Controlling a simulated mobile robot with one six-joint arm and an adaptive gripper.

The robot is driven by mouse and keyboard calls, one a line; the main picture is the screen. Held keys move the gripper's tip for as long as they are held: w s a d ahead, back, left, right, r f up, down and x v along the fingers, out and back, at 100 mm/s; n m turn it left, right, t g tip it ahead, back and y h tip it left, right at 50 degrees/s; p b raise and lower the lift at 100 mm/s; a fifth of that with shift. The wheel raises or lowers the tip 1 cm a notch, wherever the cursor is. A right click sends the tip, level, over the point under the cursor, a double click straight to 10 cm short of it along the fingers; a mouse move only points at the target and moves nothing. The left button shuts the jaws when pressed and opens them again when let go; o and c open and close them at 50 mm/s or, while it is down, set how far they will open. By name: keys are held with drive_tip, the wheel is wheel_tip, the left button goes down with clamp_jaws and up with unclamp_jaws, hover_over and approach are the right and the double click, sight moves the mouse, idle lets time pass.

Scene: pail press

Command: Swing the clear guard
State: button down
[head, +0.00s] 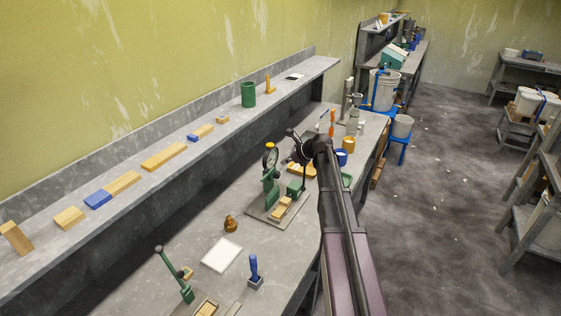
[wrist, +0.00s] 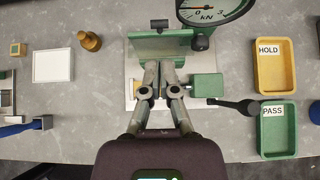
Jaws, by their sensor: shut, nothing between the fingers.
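The green press (head: 270,190) stands on a pale base plate on the workbench, with a round dial gauge (head: 270,157) on top. In the wrist view the gauge (wrist: 207,10), marked kN, is partly cut off, and the press's green block (wrist: 162,45) and side box (wrist: 206,86) show. A black-knobbed lever (wrist: 235,104) points right.
A yellow HOLD tray (wrist: 274,66) and a green PASS tray (wrist: 277,130) lie right of the press. A white sheet (wrist: 53,66) and a brown knob-shaped piece (wrist: 89,40) lie left. A long shelf (head: 150,185) with wooden and blue blocks runs along the wall.

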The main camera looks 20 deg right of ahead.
drive_tip(key=shift+s+d+r, duration=0.15)
drive_tip(key=shift+r, duration=0.15)
idle(0.5)
drive_tip(key=s+a+f+n+g+h+b, duration=0.1)
drive_tip(key=s+a+f+n+g+h, duration=0.1)
drive_tip(key=s+a+n, duration=0.3)
drive_tip(key=s+a+f+n+g+h+b, duration=0.1)
drive_tip(key=s+a+n, duration=0.5)
drive_tip(key=s+n, duration=0.7)
drive_tip(key=s+a+f+n+g+h+b, duration=0.1)
drive_tip(key=s+a+f+n+g+h, duration=0.2)
drive_tip(key=s, duration=1.1)
wheel_tip(320, 180, down, 4)
drive_tip(key=a+n+g, duration=0.1)
drive_tip(key=a+n, duration=0.2)
drive_tip(key=n, duration=0.3)
drive_tip(key=shift+s+n+g+h, duration=0.15)
drive_tip(key=shift+n+g+h, duration=0.15)
drive_tip(key=shift+n, duration=0.1)
